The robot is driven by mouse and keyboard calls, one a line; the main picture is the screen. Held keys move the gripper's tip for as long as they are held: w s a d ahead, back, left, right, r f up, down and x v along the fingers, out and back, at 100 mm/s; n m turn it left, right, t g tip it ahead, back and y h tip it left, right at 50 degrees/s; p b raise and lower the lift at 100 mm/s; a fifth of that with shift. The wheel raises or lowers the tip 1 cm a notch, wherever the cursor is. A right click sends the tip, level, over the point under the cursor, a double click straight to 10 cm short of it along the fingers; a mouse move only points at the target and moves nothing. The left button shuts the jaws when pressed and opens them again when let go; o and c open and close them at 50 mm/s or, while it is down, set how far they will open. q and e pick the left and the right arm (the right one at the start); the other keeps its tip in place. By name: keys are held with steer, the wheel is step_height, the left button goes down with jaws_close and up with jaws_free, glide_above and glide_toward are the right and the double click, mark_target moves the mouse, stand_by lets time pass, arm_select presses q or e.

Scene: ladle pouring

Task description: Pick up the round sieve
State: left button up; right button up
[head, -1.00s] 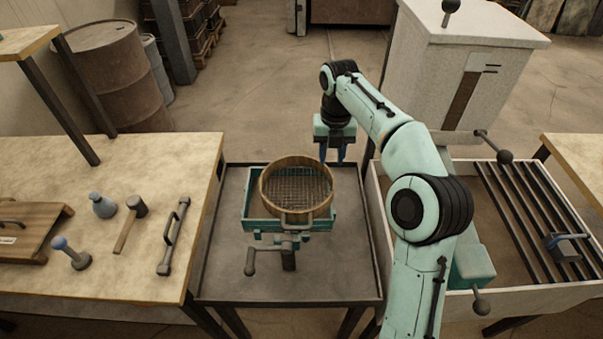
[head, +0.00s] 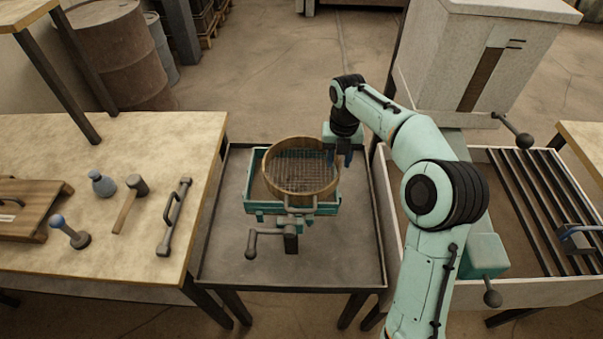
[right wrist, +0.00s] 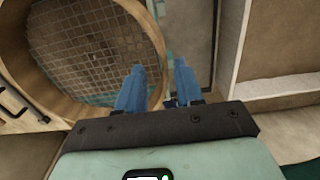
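The round sieve (head: 300,175) has a wooden rim and a wire mesh. It sits on a teal frame (head: 262,208) with a crank, on the dark metal table in the middle. My right gripper (head: 339,160) is at the right side of the sieve's rim, pointing down. In the right wrist view the sieve (right wrist: 90,45) fills the upper left. The blue fingers (right wrist: 160,82) are apart, the left one over the mesh and the right one outside the rim. Whether they touch the rim cannot be told. My left gripper is not in view.
The wooden bench (head: 120,260) at left holds a mallet (head: 130,203), a bottle, a handled bar and a wooden board. A pale box (head: 480,60) stands behind my right arm. A tray with dark bars (head: 530,210) is at right. The front of the metal table (head: 330,260) is bare.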

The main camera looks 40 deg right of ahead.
mark_target(338, 166)
steer(key=shift+s+f, duration=0.1)
steer(key=shift+f, duration=1.45)
jaws_close()
steer(key=shift+r, duration=0.2)
